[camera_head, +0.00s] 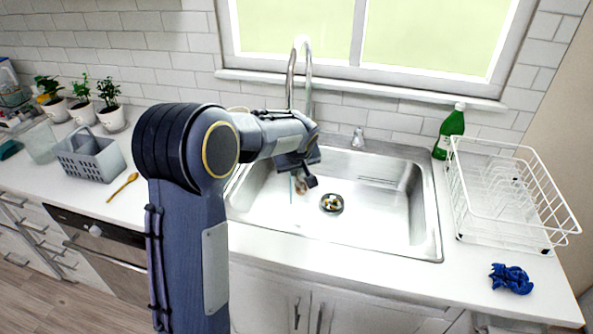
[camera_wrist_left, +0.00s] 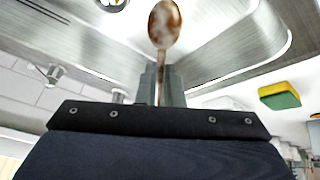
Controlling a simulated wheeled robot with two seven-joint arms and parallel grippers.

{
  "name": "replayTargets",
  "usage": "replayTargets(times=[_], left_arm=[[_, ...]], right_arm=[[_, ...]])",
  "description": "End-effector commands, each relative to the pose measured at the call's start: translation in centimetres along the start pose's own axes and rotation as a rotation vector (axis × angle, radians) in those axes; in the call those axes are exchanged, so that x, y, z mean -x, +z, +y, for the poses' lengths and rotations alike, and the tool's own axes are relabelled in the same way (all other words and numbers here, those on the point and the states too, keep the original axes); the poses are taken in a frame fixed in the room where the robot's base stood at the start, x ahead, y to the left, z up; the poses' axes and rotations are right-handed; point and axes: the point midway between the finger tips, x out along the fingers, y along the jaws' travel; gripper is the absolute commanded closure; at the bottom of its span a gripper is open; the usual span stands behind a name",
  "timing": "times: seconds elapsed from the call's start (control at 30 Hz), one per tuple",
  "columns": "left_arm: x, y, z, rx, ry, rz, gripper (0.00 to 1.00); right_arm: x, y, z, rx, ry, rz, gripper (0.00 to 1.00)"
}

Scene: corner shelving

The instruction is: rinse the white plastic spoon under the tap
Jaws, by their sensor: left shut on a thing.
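My left gripper (camera_head: 304,172) is over the left part of the sink basin (camera_head: 385,215). It is shut on the handle of a spoon (camera_wrist_left: 164,24). In the left wrist view the spoon's bowl sticks out past the fingertips (camera_wrist_left: 161,85), and brown smears cover much of its pale surface. In the head view only a small brownish bit of the spoon (camera_head: 301,187) shows below the gripper. The tap (camera_head: 300,62) arches up behind my forearm, which hides its lower part. A thin bluish vertical streak shows beside the spoon; I cannot tell if it is water.
The drain (camera_head: 331,203) lies in the basin floor. A white dish rack (camera_head: 510,200), green bottle (camera_head: 450,132) and blue cloth (camera_head: 511,279) are at the right. A grey caddy (camera_head: 90,160) and wooden spoon (camera_head: 122,187) are at the left. A sponge (camera_wrist_left: 280,96) shows in the wrist view.

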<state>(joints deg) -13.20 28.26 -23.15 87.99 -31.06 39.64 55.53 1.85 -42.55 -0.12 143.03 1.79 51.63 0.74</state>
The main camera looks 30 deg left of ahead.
Motion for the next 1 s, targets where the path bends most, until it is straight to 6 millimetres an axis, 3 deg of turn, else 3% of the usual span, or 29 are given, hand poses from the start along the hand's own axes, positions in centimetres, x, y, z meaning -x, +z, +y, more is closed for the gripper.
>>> replayTargets(times=[0.5, 1.0], left_arm=[[-2.9, -3.4, 0.8, 0.000, -0.001, 0.000, 1.00], [-3.4, -3.8, 0.9, 0.000, 0.000, -0.001, 1.00]], right_arm=[[1.0, -0.5, -0.5, 0.000, 0.000, 0.000, 0.65], [1.1, -0.5, -0.5, 0.000, 0.000, 0.000, 0.65]])
